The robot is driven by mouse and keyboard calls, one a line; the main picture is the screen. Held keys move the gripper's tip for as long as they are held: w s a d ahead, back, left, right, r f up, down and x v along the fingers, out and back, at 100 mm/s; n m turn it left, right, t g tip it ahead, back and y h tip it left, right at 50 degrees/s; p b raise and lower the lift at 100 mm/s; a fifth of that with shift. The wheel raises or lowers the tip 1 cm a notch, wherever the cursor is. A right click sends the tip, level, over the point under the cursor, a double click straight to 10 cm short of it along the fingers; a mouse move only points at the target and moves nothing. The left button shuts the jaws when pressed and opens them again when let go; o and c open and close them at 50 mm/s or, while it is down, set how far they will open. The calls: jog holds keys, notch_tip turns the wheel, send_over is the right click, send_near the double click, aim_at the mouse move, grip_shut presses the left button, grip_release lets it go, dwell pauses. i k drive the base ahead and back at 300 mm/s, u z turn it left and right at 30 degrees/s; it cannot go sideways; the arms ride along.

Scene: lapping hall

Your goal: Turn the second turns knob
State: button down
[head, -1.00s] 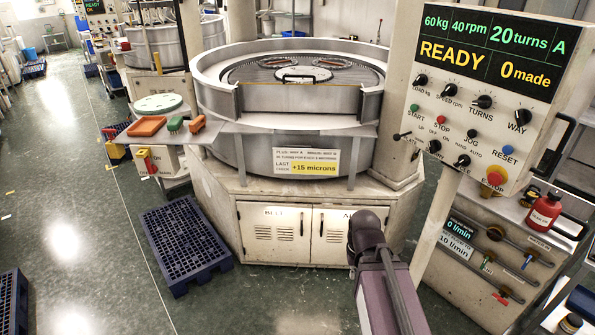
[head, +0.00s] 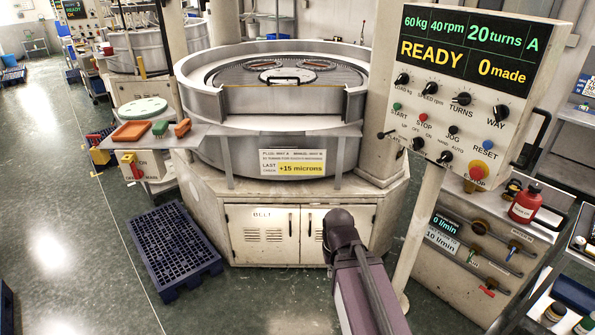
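The control panel (head: 480,45) stands upright at the right in the head view. Its display reads 60 kg, 40 rpm, 20 turns, A, READY and 0 made. The black TURNS knob (head: 461,98) sits in the upper knob row, between the SPEED rpm knob (head: 431,87) and the WAY knob (head: 500,112). It is the only knob I can read as TURNS. Its exact pointer angle is too small to tell. My purple-grey arm shows at the bottom centre, well below and left of the panel. My gripper is not visible.
The round lapping machine (head: 213,92) fills the middle, with a side shelf (head: 190,140) holding coloured blocks. A blue pallet (head: 172,250) lies on the floor at left. A red bottle (head: 524,206) stands below the panel at right.

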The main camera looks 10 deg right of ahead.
aim_at(464, 99)
jog(key=z, duration=1.15)
jog(key=k, duration=0.45)
jog(key=z, duration=0.2)
jog(key=i, duration=0.5)
jog(key=z, duration=0.05)
